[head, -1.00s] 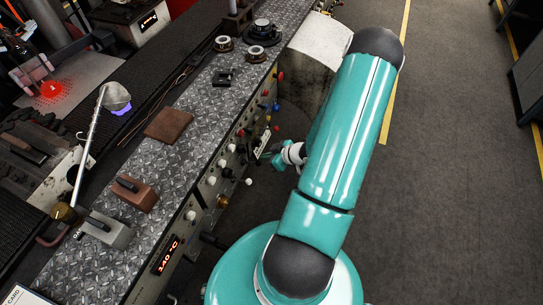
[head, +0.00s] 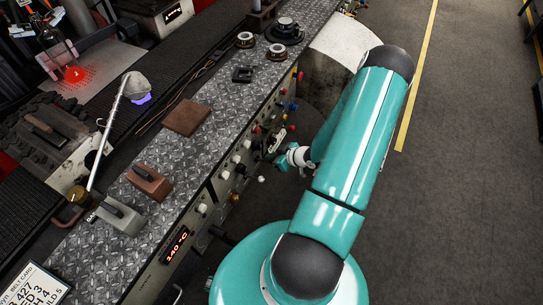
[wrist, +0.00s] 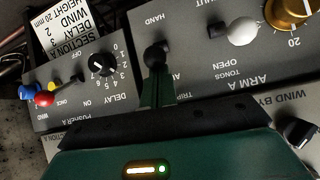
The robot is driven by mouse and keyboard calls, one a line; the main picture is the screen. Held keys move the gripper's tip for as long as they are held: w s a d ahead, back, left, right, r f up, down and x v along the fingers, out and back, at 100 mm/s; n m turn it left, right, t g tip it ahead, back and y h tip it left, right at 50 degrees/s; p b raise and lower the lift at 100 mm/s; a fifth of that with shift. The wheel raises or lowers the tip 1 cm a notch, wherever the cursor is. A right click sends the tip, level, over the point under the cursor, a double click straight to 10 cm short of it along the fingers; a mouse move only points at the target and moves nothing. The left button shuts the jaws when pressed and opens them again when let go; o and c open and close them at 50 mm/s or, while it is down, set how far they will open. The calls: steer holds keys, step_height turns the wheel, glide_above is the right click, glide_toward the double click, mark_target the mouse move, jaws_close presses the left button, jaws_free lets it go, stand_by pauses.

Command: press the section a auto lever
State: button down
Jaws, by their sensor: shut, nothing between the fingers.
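A grey control panel (wrist: 205,75) fills the wrist view, its lettering upside down. I cannot read an AUTO label; part of the panel is hidden behind my gripper. My gripper (wrist: 157,78) is shut and empty, its green fingertips right at the lever; I cannot tell whether they touch it. In the head view, my gripper (head: 276,161) is beside the front face of the long console (head: 215,180), partly hidden by my arm.
A SECTION A card (wrist: 70,35) and a black DELAY dial (wrist: 103,65) are on the left of the wrist view. Blue, red and yellow knobs stand farther left. A white TONGS knob (wrist: 242,32) and brass dial (wrist: 291,10) are close on the right. Open floor (head: 470,190) lies right.

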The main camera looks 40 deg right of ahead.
steer(key=shift+s+f+t, duration=0.2)
steer(key=shift+f+t, duration=0.05)
steer(key=shift+t, duration=0.05)
step_height(320, 180, down, 7)
steer(key=s+t+y, duration=0.1)
steer(key=s+t, duration=0.1)
steer(key=t, duration=0.2)
steer(key=shift+d+r+t+y, duration=0.15)
steer(key=shift+d+t+y, duration=0.15)
steer(key=shift+d+y, duration=0.1)
